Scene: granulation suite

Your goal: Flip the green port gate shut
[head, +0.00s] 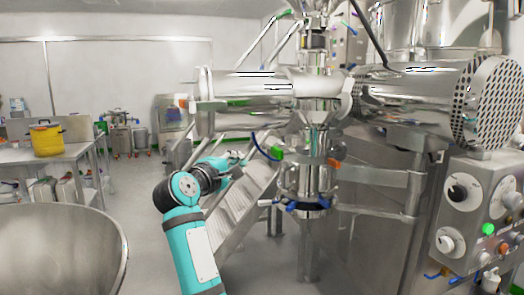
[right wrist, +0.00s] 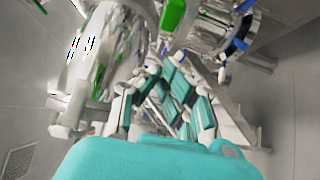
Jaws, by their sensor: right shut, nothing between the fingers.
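The green port gate appears to be the small green block (head: 277,153) on the side of the steel column, beside a curved blue handle. It also shows at the top of the right wrist view (right wrist: 172,14). I cannot tell from these frames how far the gate is swung. My right gripper (head: 241,160) is shut and empty, a little to the left of the green block and apart from it in the head view. In the right wrist view its teal and white fingers (right wrist: 166,84) point towards the column. My left gripper is not in view.
A horizontal steel cylinder (head: 250,84) crosses above my right arm. Metal stairs (head: 220,218) rise behind it. A valve with blue handles (head: 303,204) sits low on the column. A control panel (head: 480,215) stands at right, a large steel bowl (head: 60,250) at lower left.

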